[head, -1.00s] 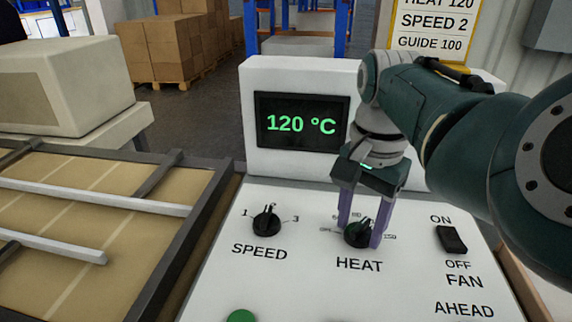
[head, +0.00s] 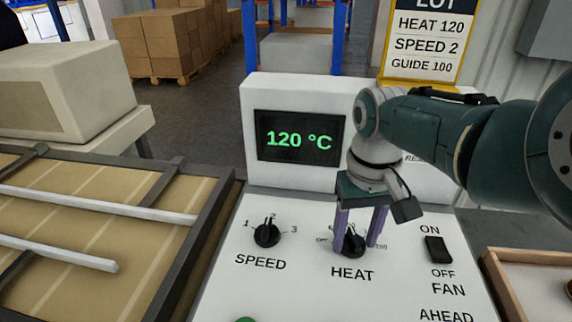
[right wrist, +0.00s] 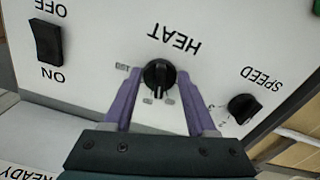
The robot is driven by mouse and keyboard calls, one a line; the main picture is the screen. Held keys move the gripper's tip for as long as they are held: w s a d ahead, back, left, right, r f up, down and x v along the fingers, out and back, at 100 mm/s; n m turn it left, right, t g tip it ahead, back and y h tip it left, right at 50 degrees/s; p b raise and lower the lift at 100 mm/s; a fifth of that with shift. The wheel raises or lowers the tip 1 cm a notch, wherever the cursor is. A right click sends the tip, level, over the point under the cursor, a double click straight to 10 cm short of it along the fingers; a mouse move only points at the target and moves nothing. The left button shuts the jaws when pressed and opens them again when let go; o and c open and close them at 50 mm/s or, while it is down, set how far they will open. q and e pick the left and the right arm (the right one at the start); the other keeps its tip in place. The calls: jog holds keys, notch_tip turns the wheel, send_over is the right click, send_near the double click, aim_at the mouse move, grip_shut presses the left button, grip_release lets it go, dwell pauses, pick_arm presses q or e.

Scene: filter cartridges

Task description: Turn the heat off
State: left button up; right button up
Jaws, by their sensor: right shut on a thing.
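The black HEAT knob (head: 353,243) sits on the white control panel, between the two purple fingers of my right gripper (head: 358,232). In the right wrist view the HEAT knob (right wrist: 160,75) is between the fingertips of my right gripper (right wrist: 158,80), which is shut on it. Its pointer stands roughly upright in the head view; the exact mark is hard to read behind the fingers. The green display (head: 298,140) reads 120 °C. My left gripper is not in view.
The SPEED knob (head: 267,234) is left of the HEAT knob, and the black FAN switch (head: 438,250) is to its right. A sign (head: 427,45) lists HEAT 120, SPEED 2, GUIDE 100. A conveyor frame (head: 200,227) lies at the left.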

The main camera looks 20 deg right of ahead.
jog(key=n, duration=0.2)
jog(key=shift+d+n, duration=0.1)
jog(key=shift+n, duration=0.3)
jog(key=n, duration=0.3)
jog(key=shift+n+p, duration=0.3)
jog(key=n, duration=0.3)
jog(key=shift+d, duration=0.1)
jog(key=shift+w+n, duration=0.1)
jog(key=shift+n, duration=1.4)
jog(key=o, duration=1.3)
